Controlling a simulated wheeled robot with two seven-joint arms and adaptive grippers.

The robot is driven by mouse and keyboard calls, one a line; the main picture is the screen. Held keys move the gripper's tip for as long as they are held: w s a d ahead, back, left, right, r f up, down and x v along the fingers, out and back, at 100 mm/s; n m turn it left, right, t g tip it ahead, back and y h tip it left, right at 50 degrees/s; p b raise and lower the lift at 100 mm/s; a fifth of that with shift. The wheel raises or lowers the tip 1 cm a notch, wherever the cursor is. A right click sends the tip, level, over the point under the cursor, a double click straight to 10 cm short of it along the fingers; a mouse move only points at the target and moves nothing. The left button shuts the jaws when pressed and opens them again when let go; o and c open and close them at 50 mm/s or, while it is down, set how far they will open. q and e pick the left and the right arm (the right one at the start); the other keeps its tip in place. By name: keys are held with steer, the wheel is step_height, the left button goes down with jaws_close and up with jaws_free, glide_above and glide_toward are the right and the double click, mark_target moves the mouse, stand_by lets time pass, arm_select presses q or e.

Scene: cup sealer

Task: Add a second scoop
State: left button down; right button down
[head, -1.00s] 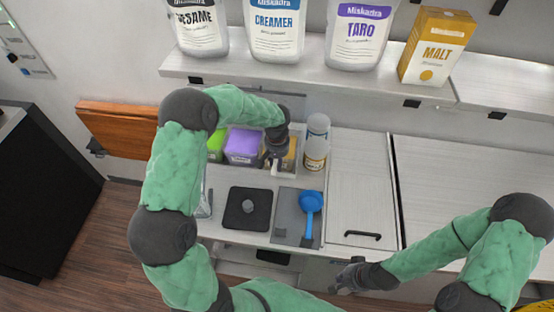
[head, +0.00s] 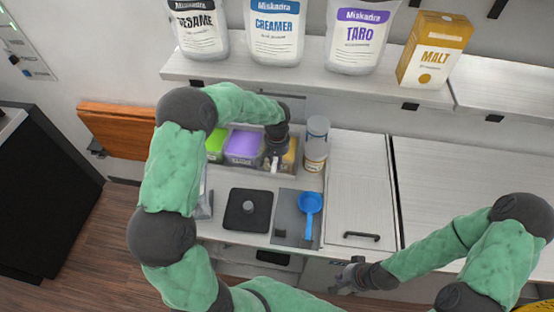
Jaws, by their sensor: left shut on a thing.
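A row of powder bins stands at the back of the counter: a green one (head: 215,144), a purple one (head: 243,146) and a yellow-orange one (head: 290,157). My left gripper (head: 271,164) is at the yellow-orange bin, pointing down beside the purple one. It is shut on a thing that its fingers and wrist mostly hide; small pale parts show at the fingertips. A blue scoop (head: 310,203) lies on a grey mat (head: 288,213), apart from both grippers. My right gripper (head: 346,279) is low in front of the counter edge; its finger gap is unclear.
Clear cups (head: 317,128) stand right of the bins, above a labelled tub (head: 315,158). A black square pad with a knob (head: 248,209) lies left of the mat. A handled lid panel (head: 358,190) is at right. Pouches and a malt box (head: 435,50) stand on the shelf above.

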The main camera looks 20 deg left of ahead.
arm_select(q)
steer(key=shift+r+p, duration=1.7)
steer(key=shift+r, duration=1.7)
